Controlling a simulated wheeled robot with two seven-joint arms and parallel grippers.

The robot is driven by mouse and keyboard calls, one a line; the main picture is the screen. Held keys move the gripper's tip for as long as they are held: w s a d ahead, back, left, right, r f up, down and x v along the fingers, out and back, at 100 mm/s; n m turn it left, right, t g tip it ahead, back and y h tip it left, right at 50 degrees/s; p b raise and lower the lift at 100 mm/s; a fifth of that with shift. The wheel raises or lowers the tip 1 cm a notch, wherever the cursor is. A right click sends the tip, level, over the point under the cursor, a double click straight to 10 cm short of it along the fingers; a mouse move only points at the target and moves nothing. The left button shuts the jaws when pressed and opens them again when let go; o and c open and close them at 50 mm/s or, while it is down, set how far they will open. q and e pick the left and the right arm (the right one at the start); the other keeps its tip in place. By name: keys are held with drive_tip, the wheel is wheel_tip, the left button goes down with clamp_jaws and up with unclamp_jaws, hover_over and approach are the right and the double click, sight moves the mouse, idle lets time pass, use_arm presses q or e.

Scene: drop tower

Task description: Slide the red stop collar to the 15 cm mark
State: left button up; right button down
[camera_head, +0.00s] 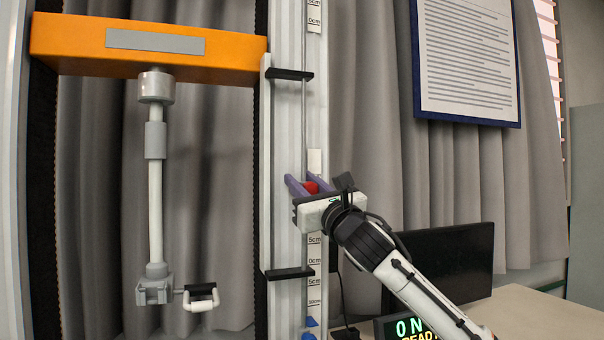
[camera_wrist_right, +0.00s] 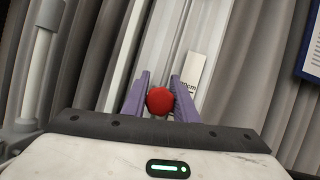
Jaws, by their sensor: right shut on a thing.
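The red stop collar (camera_head: 311,187) is on the thin vertical rod in front of the scale strip, between the upper and lower black brackets. My right gripper (camera_head: 310,184) is shut on it with its purple fingers on either side. In the right wrist view the red collar (camera_wrist_right: 159,100) sits between the two fingers (camera_wrist_right: 160,95). The scale strip (camera_head: 314,265) shows centimetre marks below the gripper, but the gripper covers the marks at the collar's height. I cannot read which mark the collar is at. My left gripper is not in view.
An orange crossbeam (camera_head: 80,42) with a hanging grey striker (camera_head: 156,180) is at the left. The upper black bracket (camera_head: 290,74) and lower black bracket (camera_head: 288,273) stick out from the column. A dark monitor (camera_head: 450,262) and lit display (camera_head: 408,328) stand at the lower right.

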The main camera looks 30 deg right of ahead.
drive_tip(key=shift+a+f, duration=0.1)
drive_tip(key=shift+f, duration=0.5)
drive_tip(key=c, duration=1.4)
unclamp_jaws()
drive_tip(key=shift+r, duration=0.1)
drive_tip(key=shift+c, duration=0.2)
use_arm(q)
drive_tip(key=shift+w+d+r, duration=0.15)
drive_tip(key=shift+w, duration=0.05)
use_arm(e)
drive_tip(key=shift+s, duration=0.2)
use_arm(q)
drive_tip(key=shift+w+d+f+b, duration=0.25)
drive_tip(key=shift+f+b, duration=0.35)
drive_tip(key=shift+b, duration=0.6)
use_arm(e)
drive_tip(key=v, duration=1)
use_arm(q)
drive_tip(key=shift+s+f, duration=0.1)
